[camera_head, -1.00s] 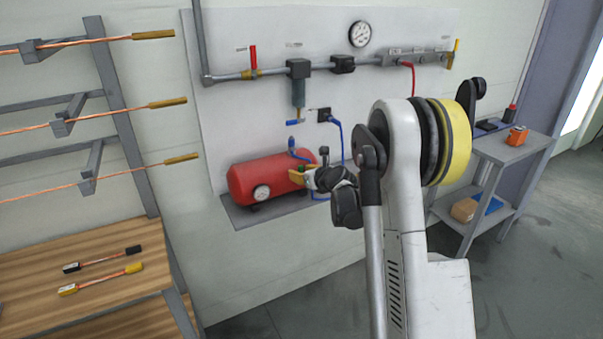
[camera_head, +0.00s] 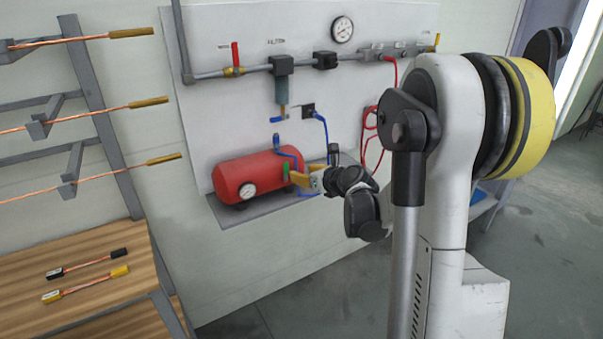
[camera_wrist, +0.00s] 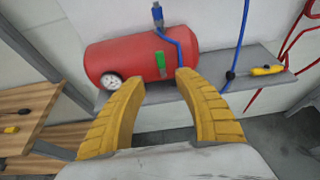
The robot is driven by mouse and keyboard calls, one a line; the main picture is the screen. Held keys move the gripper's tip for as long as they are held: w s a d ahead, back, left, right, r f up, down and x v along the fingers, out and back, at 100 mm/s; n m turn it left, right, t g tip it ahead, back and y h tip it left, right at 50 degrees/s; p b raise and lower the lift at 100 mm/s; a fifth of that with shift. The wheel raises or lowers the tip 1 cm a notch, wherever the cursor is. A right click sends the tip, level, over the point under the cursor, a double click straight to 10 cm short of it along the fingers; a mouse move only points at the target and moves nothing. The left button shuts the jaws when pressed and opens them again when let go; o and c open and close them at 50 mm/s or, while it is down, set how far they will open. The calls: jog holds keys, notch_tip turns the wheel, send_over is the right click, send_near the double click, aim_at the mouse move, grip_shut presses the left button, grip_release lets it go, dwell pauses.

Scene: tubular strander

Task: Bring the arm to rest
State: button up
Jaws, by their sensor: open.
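My gripper (camera_head: 302,181) has yellow fingers and hangs in front of the right end of the red tank (camera_head: 240,174). In the wrist view my gripper (camera_wrist: 161,82) is open, with its two fingers spread and nothing between them. The red tank (camera_wrist: 120,58) lies past the fingertips on a grey shelf (camera_wrist: 160,97). I cannot tell from the head view how far the fingers are from the tank. My arm is bent and covers much of the right side of the head view.
A wall panel (camera_head: 215,110) carries a pipe, a gauge (camera_head: 342,29) and a filter (camera_head: 281,85). A yellow-handled tool (camera_wrist: 265,70) lies on the shelf. A wooden bench (camera_head: 110,300) with two cable pieces stands at the left, below a rod rack (camera_head: 95,95). Open floor shows at the right.

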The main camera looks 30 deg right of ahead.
dwell(0.3)
jog(key=s+a+r+m+t+h, duration=0.2)
jog(key=s+a+r+m+h, duration=0.1)
jog(key=r+m, duration=0.65)
jog(key=s+a+r+m+t+h, duration=0.2)
jog(key=s+r+m+h, duration=0.1)
jog(key=r+m, duration=0.7)
jog(key=s+a+f+m+g+y, duration=0.3)
jog(key=s+a+f+m+g, duration=0.2)
jog(key=s+a+f+m, duration=0.3)
jog(key=s+a+f+m+g+y, duration=0.3)
jog(key=s+a+f+m+g, duration=0.2)
jog(key=s, duration=1.1)
jog(key=a+f+m, duration=0.3)
jog(key=a+f, duration=0.1)
jog(key=a, duration=0.1)
jog(key=shift+s+m, duration=0.15)
jog(key=shift+m, duration=0.2)
